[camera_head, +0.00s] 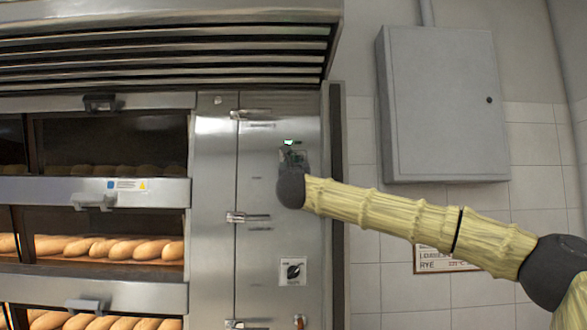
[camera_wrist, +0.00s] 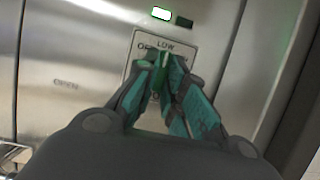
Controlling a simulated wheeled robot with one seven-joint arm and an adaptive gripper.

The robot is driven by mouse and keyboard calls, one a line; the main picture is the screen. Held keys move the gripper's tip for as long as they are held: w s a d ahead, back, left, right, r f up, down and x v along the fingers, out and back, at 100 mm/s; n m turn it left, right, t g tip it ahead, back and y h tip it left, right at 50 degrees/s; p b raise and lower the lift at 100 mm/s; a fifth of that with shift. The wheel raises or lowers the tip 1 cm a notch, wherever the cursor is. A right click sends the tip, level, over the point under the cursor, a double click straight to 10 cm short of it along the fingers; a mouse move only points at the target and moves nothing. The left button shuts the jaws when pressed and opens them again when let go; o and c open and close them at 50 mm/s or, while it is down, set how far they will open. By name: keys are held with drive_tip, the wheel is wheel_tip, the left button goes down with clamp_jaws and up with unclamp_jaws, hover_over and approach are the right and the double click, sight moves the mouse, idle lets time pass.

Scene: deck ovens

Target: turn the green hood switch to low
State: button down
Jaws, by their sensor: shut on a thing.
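The green hood switch (camera_wrist: 161,76) sits on a labelled plate (camera_wrist: 137,46) in the wrist view. My gripper (camera_wrist: 165,70) is shut on it, with teal fingers on both sides. The switch's upper end is just under the word LOW, and part of OFF shows to the left. The fingers cover the lower part of the plate and much of the switch, so its exact angle is hard to tell. In the head view my gripper (camera_head: 292,160) is at the oven's steel side panel and hides most of the switch. A lit lamp (camera_head: 289,142) glows green just above.
A second knob (camera_head: 293,271) is lower on the same panel (camera_head: 262,200). Oven decks with loaves (camera_head: 154,250) are at left, under a slatted hood (camera_head: 170,45). A grey wall cabinet (camera_head: 445,105) is at right. In the wrist view a small dark lamp (camera_wrist: 184,21) is beside the lit one (camera_wrist: 162,13).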

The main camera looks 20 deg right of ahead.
drive_tip(key=shift+r, duration=0.15)
drive_tip(key=c, duration=1.5)
unclamp_jaws()
drive_tip(key=v, duration=1.2)
drive_tip(key=shift+d, duration=0.1)
